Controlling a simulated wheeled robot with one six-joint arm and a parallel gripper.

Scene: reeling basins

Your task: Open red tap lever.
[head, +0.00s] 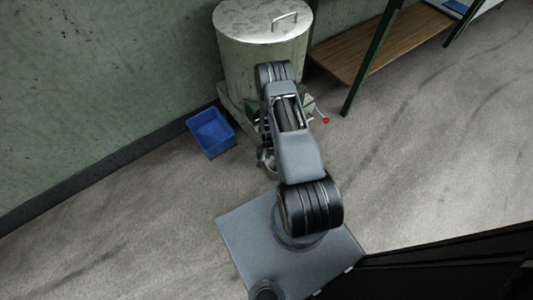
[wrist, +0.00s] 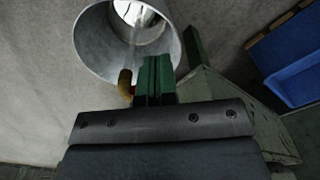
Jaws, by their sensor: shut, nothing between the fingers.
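The red tap lever (head: 325,120) shows in the head view as a small red knob on a thin rod, right of my arm, low beside the metal drum (head: 262,40). In the wrist view a brass tap spout (wrist: 125,84) with a speck of red sits just left of my gripper (wrist: 154,60). The gripper's green-tipped fingers are together and hold nothing. I cannot tell whether they touch the tap. A round metal bucket (wrist: 88,45) opens beyond the fingers. In the head view my arm hides the gripper and most of the tap.
A blue bin (head: 211,131) stands on the floor left of the drum, and shows at right in the wrist view (wrist: 295,75). A wooden shelf (head: 375,45) with green legs stands right of the drum. A green wall runs behind. The floor at right is clear.

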